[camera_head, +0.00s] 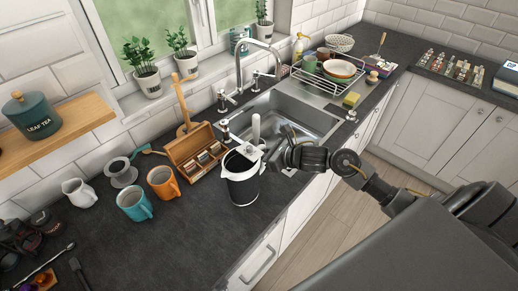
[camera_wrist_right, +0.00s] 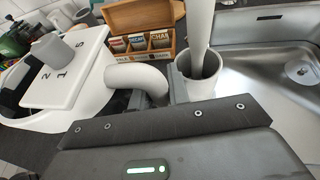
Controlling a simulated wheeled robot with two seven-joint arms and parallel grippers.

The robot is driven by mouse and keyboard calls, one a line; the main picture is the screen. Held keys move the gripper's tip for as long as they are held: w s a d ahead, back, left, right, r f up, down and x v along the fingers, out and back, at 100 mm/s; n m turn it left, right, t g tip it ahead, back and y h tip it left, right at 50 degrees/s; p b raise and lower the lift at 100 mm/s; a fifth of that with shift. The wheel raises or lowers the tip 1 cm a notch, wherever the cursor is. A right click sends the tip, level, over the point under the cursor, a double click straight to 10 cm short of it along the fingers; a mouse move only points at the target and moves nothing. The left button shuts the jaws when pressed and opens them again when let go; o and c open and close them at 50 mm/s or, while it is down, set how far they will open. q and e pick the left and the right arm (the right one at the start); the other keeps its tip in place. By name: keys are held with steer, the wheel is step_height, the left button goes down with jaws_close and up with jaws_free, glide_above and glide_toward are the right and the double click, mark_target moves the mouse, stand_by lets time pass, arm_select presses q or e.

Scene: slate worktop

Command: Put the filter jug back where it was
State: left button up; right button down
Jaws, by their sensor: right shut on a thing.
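The filter jug (camera_head: 242,185), dark with a white rim and lid, is upright at the near left corner of the sink. I cannot tell whether its base touches the worktop. In the right wrist view its white lid (camera_wrist_right: 62,78) with dial numbers and its curved white handle (camera_wrist_right: 138,77) show. My right gripper (camera_head: 271,153) is shut on the handle; the fingers (camera_wrist_right: 142,100) are partly hidden behind the wrist housing. My left gripper is not in view.
A wooden tea box (camera_head: 196,153) stands open left of the jug. A white holder with a white stick (camera_wrist_right: 198,75) stands close beside the handle. The sink (camera_head: 300,118) lies beyond. Orange (camera_head: 163,183) and teal (camera_head: 135,204) mugs stand left; worktop between is clear.

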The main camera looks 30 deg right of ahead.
steer(key=c, duration=1.3)
jaws_free()
steer(key=shift+c, duration=0.2)
steer(key=shift+s+d, duration=0.1)
steer(key=shift+s+d+b, duration=0.15)
steer(key=shift+s+b, duration=0.1)
steer(key=shift+b, duration=0.05)
steer(key=b+v, duration=0.3)
steer(key=v, duration=0.8)
steer(key=shift+r+b, duration=0.2)
steer(key=shift+b, duration=0.1)
steer(key=shift+s, duration=0.1)
